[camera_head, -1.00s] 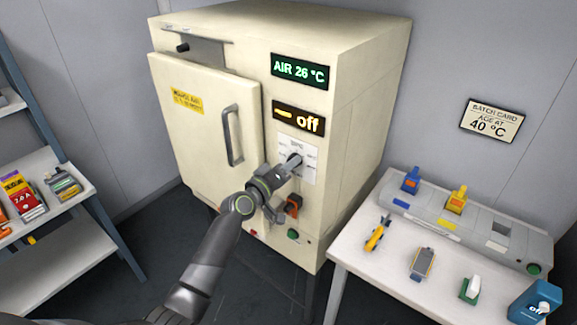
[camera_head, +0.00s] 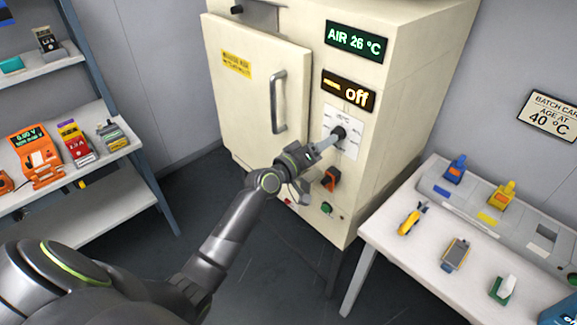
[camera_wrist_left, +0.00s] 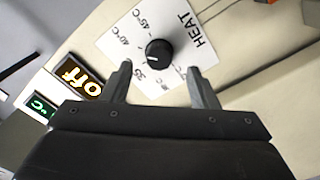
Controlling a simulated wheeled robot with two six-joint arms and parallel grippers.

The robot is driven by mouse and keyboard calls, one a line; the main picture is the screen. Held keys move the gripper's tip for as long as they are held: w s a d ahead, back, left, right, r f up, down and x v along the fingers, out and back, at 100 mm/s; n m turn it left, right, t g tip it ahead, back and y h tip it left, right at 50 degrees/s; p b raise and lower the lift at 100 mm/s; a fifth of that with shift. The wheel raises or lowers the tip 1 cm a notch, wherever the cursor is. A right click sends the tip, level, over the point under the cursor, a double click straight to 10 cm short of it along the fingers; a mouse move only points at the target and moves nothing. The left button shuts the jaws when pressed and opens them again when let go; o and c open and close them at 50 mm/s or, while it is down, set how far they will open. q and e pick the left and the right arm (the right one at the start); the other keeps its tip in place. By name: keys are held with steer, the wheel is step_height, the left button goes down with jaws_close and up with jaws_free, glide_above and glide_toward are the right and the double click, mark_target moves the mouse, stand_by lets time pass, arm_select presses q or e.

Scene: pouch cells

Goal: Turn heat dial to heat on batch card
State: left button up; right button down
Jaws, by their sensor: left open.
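The heat dial (camera_head: 338,132) is a black round knob on a white plate on the oven front. In the left wrist view the dial (camera_wrist_left: 159,53) has a small white mark on its face, with 35, 40 and 45 °C printed around it. My left gripper (camera_head: 326,142) is just in front of the dial. In the wrist view its open fingers (camera_wrist_left: 158,72) lie either side of the knob's near side, apart from it. The batch card (camera_head: 552,115) on the wall reads "age at 40 °C". The amber display (camera_head: 348,90) reads off. My right gripper is not in view.
The oven door (camera_head: 255,90) is beside the panel, with a vertical handle (camera_head: 278,101). A green display (camera_head: 355,41) reads AIR 26 °C. An orange-red switch (camera_head: 330,180) sits below the dial. A white table (camera_head: 400,250) with small items stands right, a shelf (camera_head: 90,205) left.

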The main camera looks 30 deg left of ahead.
arm_select(q)
steer(key=b+v, duration=0.1)
steer(key=v, duration=1.2)
steer(key=shift+b, duration=0.4)
steer(key=shift+s, duration=0.15)
steer(key=a+f+g+y, duration=0.2)
steer(key=a+f, duration=0.1)
steer(key=f, duration=0.7)
steer(key=a+f+g+y, duration=0.1)
steer(key=a+f+y, duration=0.15)
steer(key=f, duration=0.75)
steer(key=s+a+f+g+y+b, duration=0.1)
steer(key=s+a+f+g, duration=0.1)
steer(key=s+f, duration=0.45)
steer(key=s+a+f+g+y+b, duration=0.1)
steer(key=s+f+g, duration=0.15)
steer(key=f, duration=0.75)
steer(key=s+f+m+g, duration=0.2)
steer(key=s+f+g, duration=0.1)
steer(key=s+f, duration=1.1)
steer(key=s+d+f+m+g, duration=0.1)
steer(key=s+f, duration=0.3)
steer(key=s, duration=0.7)
steer(key=s+d+f+m+g, duration=0.2)
steer(key=s+d+f+g, duration=0.1)
steer(key=s, duration=0.8)
step_height(320, 180, down, 2)
steer(key=shift+f+g+y+b, duration=0.25)
steer(key=shift+g+y+b, duration=0.15)
steer(key=shift+g, duration=0.25)
